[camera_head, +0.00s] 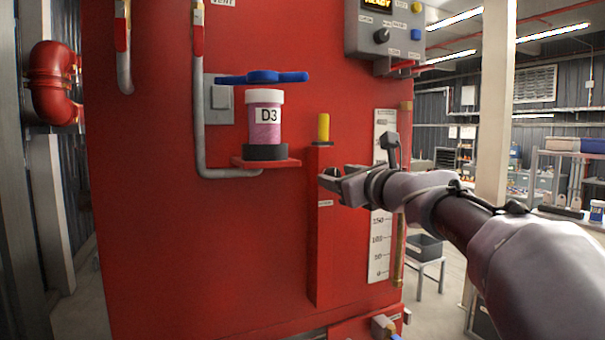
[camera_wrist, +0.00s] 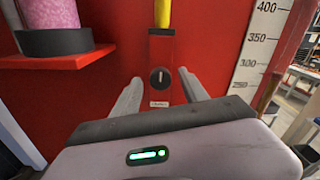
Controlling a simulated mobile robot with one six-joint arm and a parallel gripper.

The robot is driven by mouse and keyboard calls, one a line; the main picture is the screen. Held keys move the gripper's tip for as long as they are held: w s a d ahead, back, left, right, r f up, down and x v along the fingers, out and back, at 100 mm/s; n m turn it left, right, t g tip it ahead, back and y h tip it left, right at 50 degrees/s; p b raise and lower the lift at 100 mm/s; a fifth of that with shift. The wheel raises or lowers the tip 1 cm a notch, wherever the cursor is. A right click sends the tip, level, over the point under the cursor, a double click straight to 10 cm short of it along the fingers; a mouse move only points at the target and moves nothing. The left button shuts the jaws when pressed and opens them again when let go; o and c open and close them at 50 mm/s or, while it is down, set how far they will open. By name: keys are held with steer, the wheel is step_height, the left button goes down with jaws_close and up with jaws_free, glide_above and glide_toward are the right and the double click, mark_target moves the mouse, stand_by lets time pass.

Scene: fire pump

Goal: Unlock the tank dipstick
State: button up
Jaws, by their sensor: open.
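The tank dipstick shows as a yellow handle (camera_head: 323,127) upright on top of a narrow red vertical housing (camera_head: 322,240) on the red tank. In the wrist view the yellow handle (camera_wrist: 162,14) is at the top centre. Below it, a round black lock knob (camera_wrist: 160,78) with a light upright mark sits on the housing face, above a small label (camera_wrist: 159,104). My gripper (camera_wrist: 160,92) is open and empty, its two fingers either side of the knob in the picture. In the head view my gripper (camera_head: 328,182) is close to the housing and hides the knob.
A jar labelled D3 (camera_head: 264,120) stands on a red shelf (camera_head: 286,162) to the left, under a blue valve handle (camera_head: 263,77). A white level scale (camera_head: 379,250) is to the right. A control box (camera_head: 385,30) hangs at the upper right.

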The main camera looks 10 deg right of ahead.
steer(key=shift+x, duration=1.05)
jaws_close()
steer(key=shift+n, duration=0.3)
steer(key=n+b, duration=0.2)
steer(key=n, duration=0.1)
steer(key=shift+f+n+b, duration=0.15)
steer(key=shift+n+b, duration=0.15)
steer(key=n+b, duration=0.3)
steer(key=n, duration=0.2)
steer(key=shift+n, duration=0.3)
steer(key=n+b, duration=0.2)
steer(key=n, duration=0.3)
steer(key=shift+f+b, duration=0.1)
steer(key=shift+b, duration=0.25)
steer(key=n+b, duration=0.1)
steer(key=n, duration=0.4)
steer(key=shift+b, duration=0.4)
